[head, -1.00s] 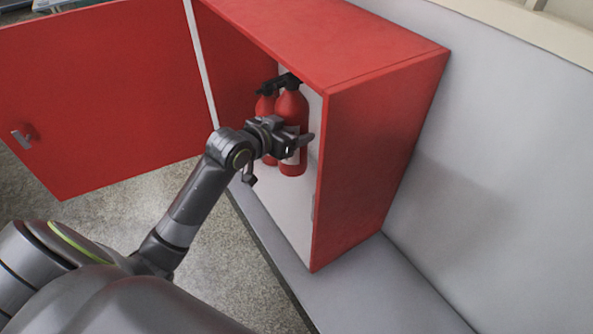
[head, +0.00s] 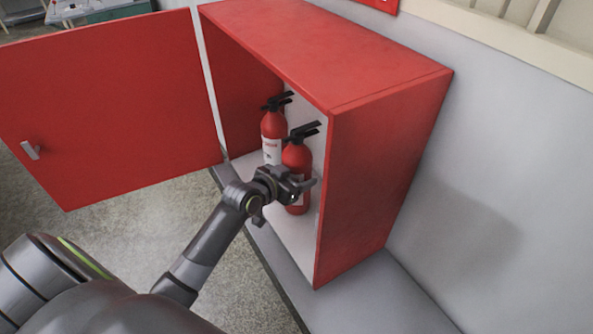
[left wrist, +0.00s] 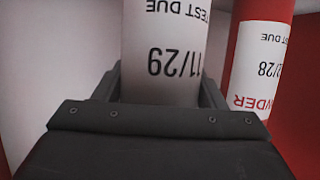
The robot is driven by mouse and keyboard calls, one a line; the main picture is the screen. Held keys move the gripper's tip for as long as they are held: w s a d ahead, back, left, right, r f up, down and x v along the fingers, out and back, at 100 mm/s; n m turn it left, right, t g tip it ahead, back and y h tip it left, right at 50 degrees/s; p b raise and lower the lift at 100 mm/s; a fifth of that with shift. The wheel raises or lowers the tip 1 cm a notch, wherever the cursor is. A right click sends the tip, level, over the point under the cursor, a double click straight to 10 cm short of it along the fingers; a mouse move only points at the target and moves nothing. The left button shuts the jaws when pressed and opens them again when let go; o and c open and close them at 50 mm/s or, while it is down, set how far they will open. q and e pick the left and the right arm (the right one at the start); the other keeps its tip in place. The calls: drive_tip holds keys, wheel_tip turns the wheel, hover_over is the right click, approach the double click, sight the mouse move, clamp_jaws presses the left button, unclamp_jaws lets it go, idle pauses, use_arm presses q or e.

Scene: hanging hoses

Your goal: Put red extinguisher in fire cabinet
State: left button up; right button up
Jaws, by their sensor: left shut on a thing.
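The red fire cabinet (head: 385,165) stands open, with its door (head: 105,105) swung out to the left. My left gripper (head: 292,187) reaches into the opening and is shut on a red extinguisher (head: 296,158) with a black handle. That extinguisher is upright; whether its base touches the cabinet floor I cannot tell. In the left wrist view its white label (left wrist: 165,55), reading 11/29 upside down, lies between the fingers. A second red extinguisher (head: 272,125) stands behind it to the left. It also shows at the right of the left wrist view (left wrist: 262,60). My right gripper is not in view.
The cabinet stands on a grey ledge (head: 385,295) against a pale wall (head: 510,160). The cabinet's right side wall is close to the gripper. Speckled floor (head: 150,240) lies below the door.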

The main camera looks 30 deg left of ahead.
use_arm(q)
drive_tip(key=shift+r, duration=0.2)
drive_tip(key=shift+f, duration=0.15)
drive_tip(key=o, duration=1.9)
drive_tip(key=shift+s+f, duration=0.1)
drive_tip(key=v, duration=1.2)
drive_tip(key=shift+b, duration=0.3)
